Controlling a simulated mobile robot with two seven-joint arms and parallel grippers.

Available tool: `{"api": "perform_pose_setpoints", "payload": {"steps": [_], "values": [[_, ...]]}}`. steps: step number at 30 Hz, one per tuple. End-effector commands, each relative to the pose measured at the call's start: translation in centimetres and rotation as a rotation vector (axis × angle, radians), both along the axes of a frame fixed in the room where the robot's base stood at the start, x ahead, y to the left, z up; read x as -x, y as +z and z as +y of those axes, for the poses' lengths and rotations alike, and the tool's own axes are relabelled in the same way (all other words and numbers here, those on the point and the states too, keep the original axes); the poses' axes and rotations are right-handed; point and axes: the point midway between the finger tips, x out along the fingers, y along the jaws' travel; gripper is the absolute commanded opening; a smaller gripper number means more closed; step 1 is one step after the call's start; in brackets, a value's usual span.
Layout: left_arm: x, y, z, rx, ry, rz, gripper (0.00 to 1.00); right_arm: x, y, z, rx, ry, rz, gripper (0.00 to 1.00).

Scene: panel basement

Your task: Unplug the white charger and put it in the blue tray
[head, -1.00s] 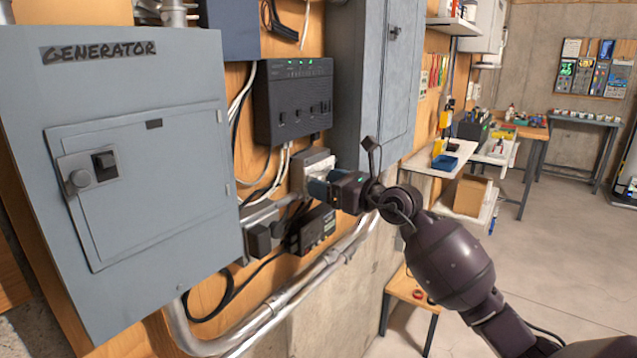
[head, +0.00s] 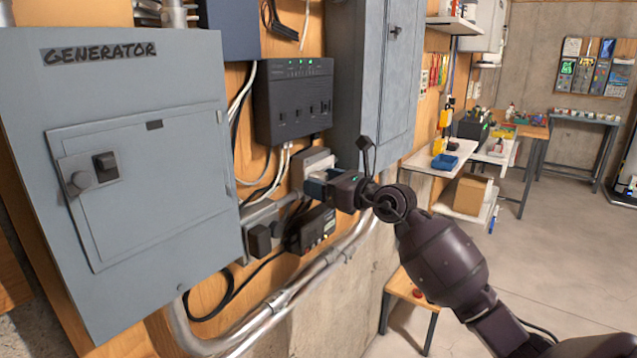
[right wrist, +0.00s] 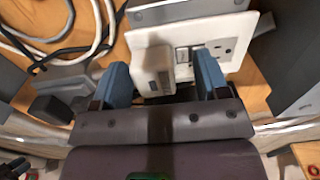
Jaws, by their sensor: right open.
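The white charger (right wrist: 152,70) is plugged into the left part of a white wall outlet plate (right wrist: 222,35) in the right wrist view. My right gripper (right wrist: 163,80) is open, with its blue fingers on either side of the charger. The right finger is farther from it and in front of the outlet sockets; contact cannot be told. In the head view, my right gripper (head: 314,186) is close to the wall, and the charger is hard to make out there. The blue tray (head: 445,162) lies on a white shelf farther back. My left gripper is not in view.
A grey generator panel (head: 150,240) stands at the left. A black box with green lights (head: 293,100) hangs above the outlet. Cables and metal conduit (head: 290,295) run nearby. A wooden stool (head: 412,293) stands below my right arm. Open floor lies at the right.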

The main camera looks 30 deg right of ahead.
Motion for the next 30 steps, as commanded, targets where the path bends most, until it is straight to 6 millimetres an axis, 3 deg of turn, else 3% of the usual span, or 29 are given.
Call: {"api": "perform_pose_setpoints", "payload": {"steps": [30], "values": [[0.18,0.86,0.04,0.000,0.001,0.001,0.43,0.18,0.08,0.43,0.000,0.000,0.000,0.68]]}}
